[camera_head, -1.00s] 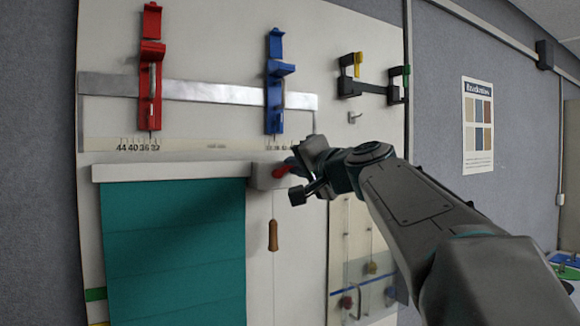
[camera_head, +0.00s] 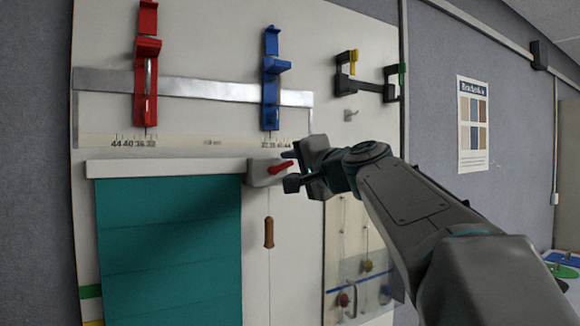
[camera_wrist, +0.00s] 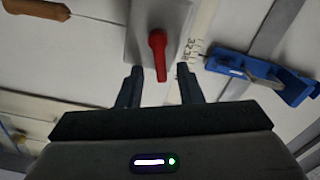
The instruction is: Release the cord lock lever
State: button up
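The red cord lock lever (camera_head: 281,168) sits on the pale block (camera_head: 256,175) at the right end of the blind's white rail (camera_head: 165,168). In the head view it slants up to the right. In the wrist view the lever (camera_wrist: 158,52) points down toward my gripper (camera_wrist: 159,72). My gripper (camera_head: 290,170) is open in front of the lever. The lever's tip lies between the two fingers with a gap on each side. A wooden cord handle (camera_head: 268,233) hangs on a cord below the block. The teal blind (camera_head: 168,250) hangs below the rail.
A blue clamp (camera_head: 271,85) and a red clamp (camera_head: 147,70) are on the metal bar (camera_head: 208,92) above the rail. Black bar clamps (camera_head: 370,84) and a hook (camera_head: 351,115) are at the upper right. A clear pocket (camera_head: 365,272) is at the lower right.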

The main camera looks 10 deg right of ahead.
jog(key=b+v, duration=0.4)
jog(key=v, duration=1)
jog(key=shift+w, duration=0.1)
